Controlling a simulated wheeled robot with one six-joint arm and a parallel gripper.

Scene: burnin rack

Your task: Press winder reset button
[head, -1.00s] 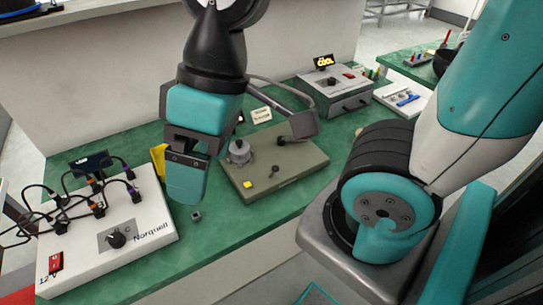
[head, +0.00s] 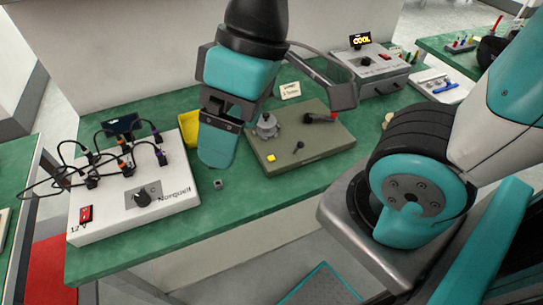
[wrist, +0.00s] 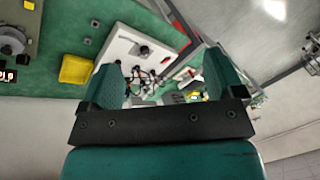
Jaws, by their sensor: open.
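Part of the spool (wrist: 12,40) shows at the left edge there.
A white Norquell box (head: 170,205) with cables stands left. A yellow bin (head: 189,128) is behind my gripper, and a small grey cube (head: 218,184) lies in front. Bare bench lies before the winder.

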